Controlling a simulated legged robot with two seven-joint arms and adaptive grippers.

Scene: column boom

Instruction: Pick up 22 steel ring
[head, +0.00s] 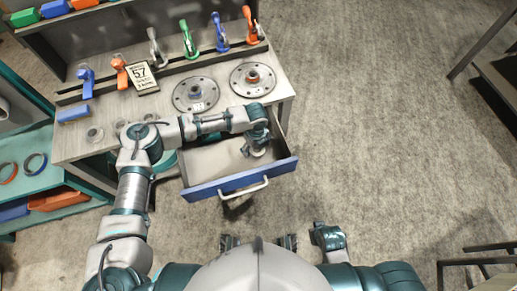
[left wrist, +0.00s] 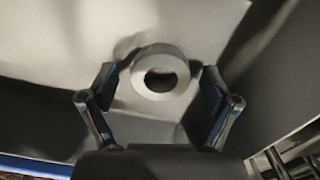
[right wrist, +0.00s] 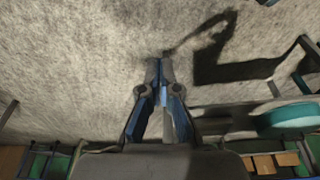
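A steel ring (left wrist: 160,59) lies in the open drawer and shows in the left wrist view as a thick grey ring with a dark hole. My left gripper (left wrist: 155,90) is open, with one finger on each side of the ring; I see no finger clearly touching it. In the head view my left gripper (head: 258,148) reaches down into the right part of the drawer (head: 232,187) and largely hides the ring. My right gripper (right wrist: 161,65) has its fingers together over bare floor, with nothing visible between them.
The workbench (head: 75,148) carries two round flanged plates (head: 184,101) (head: 241,88), a "57" sign (head: 142,78), a blue block (head: 73,113) and small grey rings (head: 95,129). A teal shelf (head: 60,180) stands at left. The floor (head: 390,140) at right is clear.

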